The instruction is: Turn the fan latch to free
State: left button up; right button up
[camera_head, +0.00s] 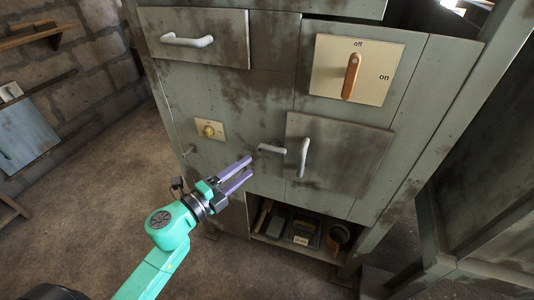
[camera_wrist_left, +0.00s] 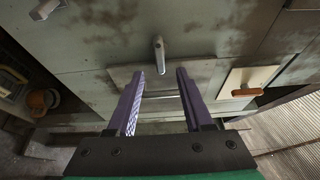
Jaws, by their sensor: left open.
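A short pale lever (camera_head: 272,148) sits on the cabinet front, just left of the grey door. It lies roughly level and carries no readable label, so I cannot be sure that it is the fan latch. In the left wrist view the lever (camera_wrist_left: 159,55) shows just beyond the fingertips, roughly centred between them. My left gripper (camera_head: 249,165) is open, with nothing between its purple fingers, below and left of the lever. It also shows in the left wrist view (camera_wrist_left: 160,74). My right gripper is not in view.
The grey door has an upright pale handle (camera_head: 304,157) close to the lever. An orange switch handle (camera_head: 351,76) stands upright, pointing at "off". A yellow knob (camera_head: 209,130) sits on a small plate to the left. Below is an open shelf with a dark tray (camera_head: 303,233).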

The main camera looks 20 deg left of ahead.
aim_at(268, 152)
pick_arm(q)
jog(key=x, duration=0.8)
jog(key=shift+w+d+p, duration=0.15)
jog(key=shift+w+p, duration=0.05)
jog(key=shift+p, duration=0.2)
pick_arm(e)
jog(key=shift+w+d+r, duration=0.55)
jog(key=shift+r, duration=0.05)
pick_arm(q)
jog(key=shift+c, duration=0.3)
grip_shut()
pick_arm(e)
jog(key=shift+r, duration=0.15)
